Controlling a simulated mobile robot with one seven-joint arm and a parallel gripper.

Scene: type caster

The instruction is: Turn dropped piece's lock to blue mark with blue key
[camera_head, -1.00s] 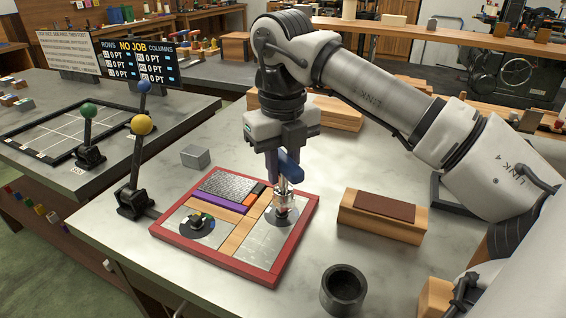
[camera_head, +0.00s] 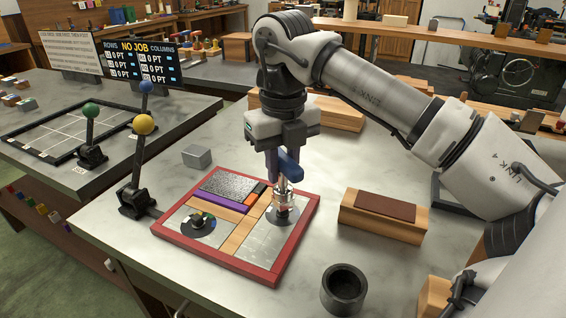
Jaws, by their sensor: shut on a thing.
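My gripper (camera_head: 284,152) points straight down and is shut on the blue key (camera_head: 288,165). The key's lower end meets a silver, round lock (camera_head: 283,207) on the right part of a red-framed board (camera_head: 212,265). Whether the key is fully seated in the lock is too small to tell. Another round dark lock with small coloured marks (camera_head: 198,224) sits on the board's left plate. The marks around the right lock are hard to make out, and a blue mark there cannot be told.
Levers with yellow (camera_head: 144,124), green (camera_head: 91,110) and blue knobs stand left of the board. A grey block (camera_head: 196,156) lies behind it. A wooden block with a brown top (camera_head: 384,214) and a black cup (camera_head: 343,288) stand to the right and front.

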